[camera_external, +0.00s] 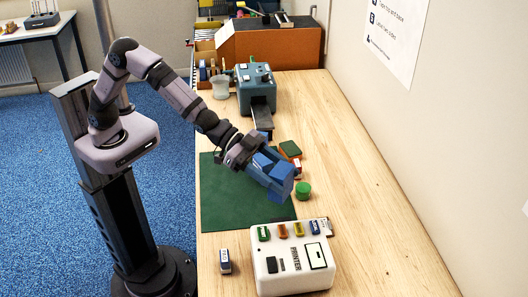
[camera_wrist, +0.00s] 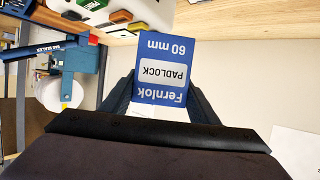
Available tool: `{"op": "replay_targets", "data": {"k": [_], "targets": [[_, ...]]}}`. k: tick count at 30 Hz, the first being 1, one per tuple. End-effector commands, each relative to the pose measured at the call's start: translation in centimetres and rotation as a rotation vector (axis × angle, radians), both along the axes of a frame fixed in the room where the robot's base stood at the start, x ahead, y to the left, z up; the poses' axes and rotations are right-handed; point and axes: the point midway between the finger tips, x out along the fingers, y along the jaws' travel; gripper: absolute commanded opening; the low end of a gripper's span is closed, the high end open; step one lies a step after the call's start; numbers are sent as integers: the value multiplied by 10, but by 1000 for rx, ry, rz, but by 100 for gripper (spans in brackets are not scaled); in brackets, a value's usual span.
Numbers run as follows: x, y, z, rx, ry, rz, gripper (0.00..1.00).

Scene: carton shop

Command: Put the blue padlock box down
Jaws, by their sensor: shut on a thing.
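The blue padlock box (camera_wrist: 163,68) fills the middle of the wrist view. Its printed face reads "Fernlok PADLOCK 60 mm", upside down in the picture. My gripper (camera_wrist: 163,98) is shut on it, with a finger on each side. In the external view my gripper (camera_external: 266,167) and the box (camera_external: 283,178) are over the right part of the dark green mat (camera_external: 225,200). The box is tilted there and appears raised off the mat, though the exact height is hard to tell. The fingers hide part of it.
A white printer (camera_external: 275,283) with several small boxes on top stands in front of the mat. A green round tin (camera_external: 303,190) and a green-topped box (camera_external: 290,149) are close by. Bench space at right is clear.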

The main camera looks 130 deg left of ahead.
Motion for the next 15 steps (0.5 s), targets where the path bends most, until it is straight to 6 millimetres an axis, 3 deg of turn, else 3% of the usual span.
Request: {"op": "replay_targets", "data": {"k": [6,11,15], "targets": [[-11,-16,-6,-1,-2,51,25],[-30,1,-22,1,0,151,25],[-54,25,-49,3,4,264,25]]}}
